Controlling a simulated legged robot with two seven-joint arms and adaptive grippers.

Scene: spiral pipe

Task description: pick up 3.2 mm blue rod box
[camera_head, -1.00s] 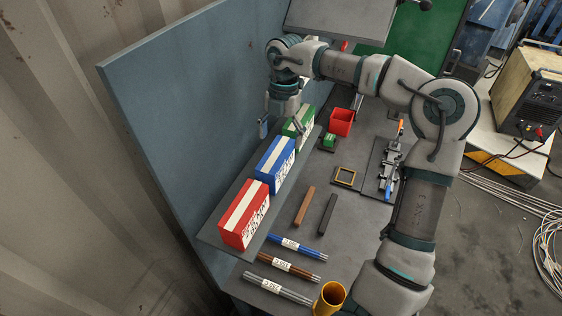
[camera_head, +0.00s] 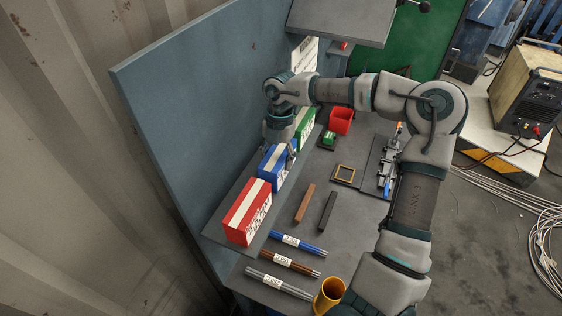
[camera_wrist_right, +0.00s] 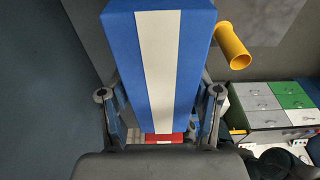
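The blue rod box (camera_head: 268,172) with a white stripe stands on the shelf between the red and green boxes. My right gripper (camera_head: 279,148) is down over its far part and hides some of it. In the right wrist view the blue box (camera_wrist_right: 158,60) lies between the two fingers of the right gripper (camera_wrist_right: 161,118). The fingers are spread, one on each side of the box; whether they touch it is not clear. My left gripper is not in view.
The red box (camera_head: 247,213) stands on the near end of the shelf (camera_head: 222,232) and the green box (camera_head: 306,120) on the far side. The blue-grey panel (camera_head: 190,110) rises close on the left. Rods and a yellow cup (camera_head: 330,293) are on the table below.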

